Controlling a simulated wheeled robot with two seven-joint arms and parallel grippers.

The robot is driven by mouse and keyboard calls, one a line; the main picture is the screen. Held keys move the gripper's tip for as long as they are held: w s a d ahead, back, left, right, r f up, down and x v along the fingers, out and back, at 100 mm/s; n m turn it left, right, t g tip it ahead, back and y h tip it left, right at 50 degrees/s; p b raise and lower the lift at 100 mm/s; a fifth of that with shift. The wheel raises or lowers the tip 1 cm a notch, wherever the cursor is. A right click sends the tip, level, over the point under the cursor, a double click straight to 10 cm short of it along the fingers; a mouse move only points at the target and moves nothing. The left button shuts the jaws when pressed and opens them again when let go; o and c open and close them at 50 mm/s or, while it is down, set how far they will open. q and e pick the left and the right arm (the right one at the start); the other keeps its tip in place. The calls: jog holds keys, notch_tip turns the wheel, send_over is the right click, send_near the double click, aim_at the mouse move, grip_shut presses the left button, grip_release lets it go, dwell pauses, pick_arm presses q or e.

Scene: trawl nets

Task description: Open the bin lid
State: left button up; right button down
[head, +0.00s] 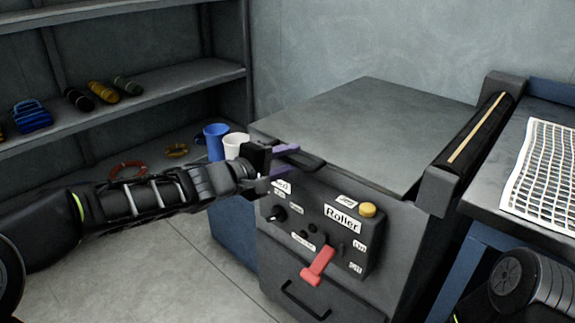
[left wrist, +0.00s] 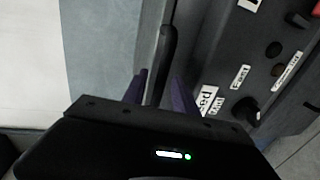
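The bin lid (head: 365,125) is the flat dark grey top of the grey machine cabinet, and it lies closed. A black bar handle (head: 312,160) sits at its front left edge; it also shows in the left wrist view (left wrist: 167,50). My left gripper (head: 290,168) is at this handle. Its two purple fingers stand apart, one on each side of the bar in the left wrist view (left wrist: 160,95), and a gap seems to show beside the bar. Whether either finger touches the bar is unclear. My right gripper is out of view.
A control panel labelled Roller (head: 325,225), with a red lever (head: 318,266), is on the cabinet front below the handle. A black roller (head: 470,135) and a table with netting (head: 545,175) stand right. Cups (head: 215,140) and shelves (head: 170,85) are left.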

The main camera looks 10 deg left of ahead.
pick_arm(q)
jog(key=shift+c, duration=0.3)
grip_shut()
dwell(1.1)
